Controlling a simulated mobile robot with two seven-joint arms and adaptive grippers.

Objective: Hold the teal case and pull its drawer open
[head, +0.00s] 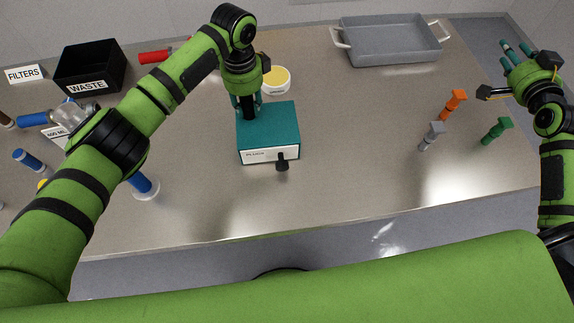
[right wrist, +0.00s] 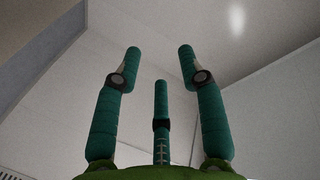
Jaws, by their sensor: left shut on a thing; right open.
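The teal case (head: 268,121) stands on the steel table, left of its middle, with a white drawer front (head: 259,156) facing the table's front edge. A black knob (head: 282,161) sticks out from the right part of that front. The drawer looks closed. My left gripper (head: 247,108) comes down from above and is shut on the case at its back left part; its fingertips are partly hidden. My right gripper (head: 514,53) is raised beyond the table's right end, far from the case. In the right wrist view its fingers (right wrist: 160,85) are spread and empty.
A grey tray (head: 390,42) stands at the back. Orange (head: 453,103), grey (head: 431,136) and green (head: 497,130) T-shaped pieces are at the right. A black waste bin (head: 90,65), a clear bottle (head: 75,118) and a yellow-topped dish (head: 275,80) are also there. Table right of the case is clear.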

